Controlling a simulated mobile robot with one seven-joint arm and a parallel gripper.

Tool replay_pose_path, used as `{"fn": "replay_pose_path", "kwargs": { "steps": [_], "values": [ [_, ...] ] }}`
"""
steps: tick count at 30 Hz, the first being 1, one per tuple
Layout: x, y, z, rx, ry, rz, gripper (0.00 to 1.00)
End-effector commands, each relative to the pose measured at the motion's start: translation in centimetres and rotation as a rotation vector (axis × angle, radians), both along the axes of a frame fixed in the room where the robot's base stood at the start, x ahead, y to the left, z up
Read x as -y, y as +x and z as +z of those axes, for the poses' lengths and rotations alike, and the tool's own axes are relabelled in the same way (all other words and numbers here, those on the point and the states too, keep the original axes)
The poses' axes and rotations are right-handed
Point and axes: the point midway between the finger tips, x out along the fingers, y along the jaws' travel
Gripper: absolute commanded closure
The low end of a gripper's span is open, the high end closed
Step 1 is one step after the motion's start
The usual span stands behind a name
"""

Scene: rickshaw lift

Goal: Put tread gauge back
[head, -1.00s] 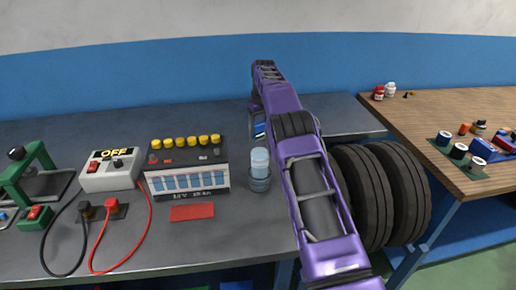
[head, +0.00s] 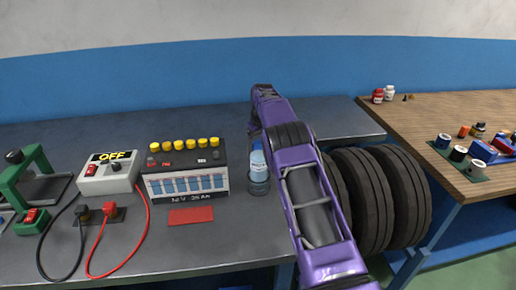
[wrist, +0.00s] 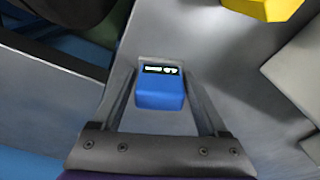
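The tread gauge (wrist: 160,90) is a small blue block with a dark display strip across its top. In the wrist view it sits between the two grey fingers of my gripper (wrist: 160,82), which press close on both sides of it.
A battery (head: 186,180) with yellow caps, a red pad (head: 190,217), a charger marked OFF (head: 108,178) with cables and a green press (head: 38,180) stand to the left. Black tires (head: 405,195) and a wooden table (head: 420,108) are on the right.

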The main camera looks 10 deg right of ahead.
Motion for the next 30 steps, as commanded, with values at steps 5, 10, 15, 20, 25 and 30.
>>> {"fn": "replay_pose_path", "kwargs": {
  "steps": [5, 10, 15, 20, 25, 30],
  "values": [
    [0.0, 0.0, 0.0, 0.000, 0.000, 0.000, 0.08],
    [0.0, 0.0, 0.1, 0.000, 0.000, 0.000, 0.08],
    [0.0, -0.1, 1.4, 0.002, 0.001, 0.000, 0.08],
    [0.2, -0.4, 4.7, 0.004, 0.002, 0.000, 0.08],
    [0.4, -0.8, 8.4, 0.003, 0.000, 0.000, 0.08],
    [0.5, -1.2, 11.0, 0.001, 0.000, 0.000, 0.08]
  ]
}}
